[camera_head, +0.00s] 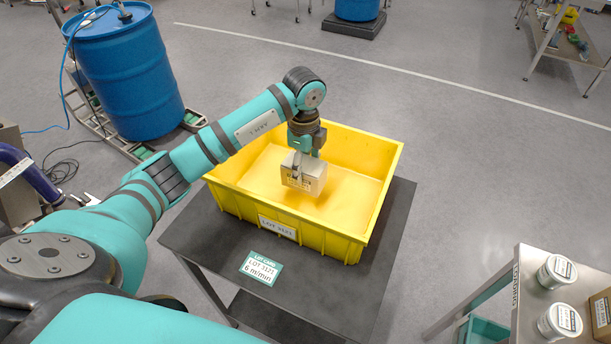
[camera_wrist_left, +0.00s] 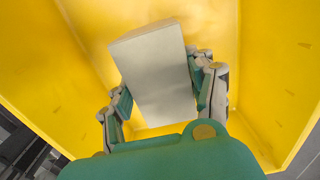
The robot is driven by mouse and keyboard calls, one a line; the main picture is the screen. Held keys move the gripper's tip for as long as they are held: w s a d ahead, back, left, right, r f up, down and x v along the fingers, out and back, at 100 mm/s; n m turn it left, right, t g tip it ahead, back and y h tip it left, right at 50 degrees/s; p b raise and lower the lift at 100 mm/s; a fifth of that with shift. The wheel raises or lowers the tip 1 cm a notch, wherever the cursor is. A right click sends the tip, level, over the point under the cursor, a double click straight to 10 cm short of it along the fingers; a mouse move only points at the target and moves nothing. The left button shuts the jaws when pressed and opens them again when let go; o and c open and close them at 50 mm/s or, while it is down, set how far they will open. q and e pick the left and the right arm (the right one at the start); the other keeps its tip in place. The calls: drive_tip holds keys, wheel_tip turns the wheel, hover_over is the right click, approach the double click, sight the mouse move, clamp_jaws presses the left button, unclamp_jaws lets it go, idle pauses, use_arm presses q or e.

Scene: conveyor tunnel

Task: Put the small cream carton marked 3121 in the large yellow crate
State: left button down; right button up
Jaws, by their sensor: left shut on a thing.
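The small cream carton (camera_head: 304,173) is held by my left gripper (camera_head: 299,160), over the inside of the large yellow crate (camera_head: 364,146). In the left wrist view the carton (camera_wrist_left: 156,72) sits between the two fingers of the left gripper (camera_wrist_left: 160,100), which are shut on its sides. The yellow crate walls (camera_wrist_left: 275,70) surround it in that view. I cannot tell for sure whether the carton touches the crate floor. The carton's marking is too small to read. The crate stands on a dark table and has a LOT-3121 label on its front. My right gripper does not show.
The dark table (camera_head: 190,236) carries a green and white lot card (camera_head: 262,268). A blue drum (camera_head: 128,75) stands at the back left. A bench (camera_head: 527,290) with white tubs (camera_head: 556,272) and a brown box (camera_head: 603,314) is at the right. The floor between is clear.

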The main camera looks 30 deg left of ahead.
use_arm(q)
drive_tip(key=shift+f, duration=0.35)
drive_tip(key=shift+w+f, duration=0.1)
drive_tip(key=shift+f, duration=0.25)
wheel_tip(320, 180, down, 3)
drive_tip(key=shift+f+p, duration=0.1)
drive_tip(key=shift+p, duration=0.4)
drive_tip(key=shift+w, duration=0.1)
drive_tip(key=shift+f, duration=0.2)
drive_tip(key=c, duration=0.7)
unclamp_jaws()
drive_tip(key=shift+o, duration=1.3)
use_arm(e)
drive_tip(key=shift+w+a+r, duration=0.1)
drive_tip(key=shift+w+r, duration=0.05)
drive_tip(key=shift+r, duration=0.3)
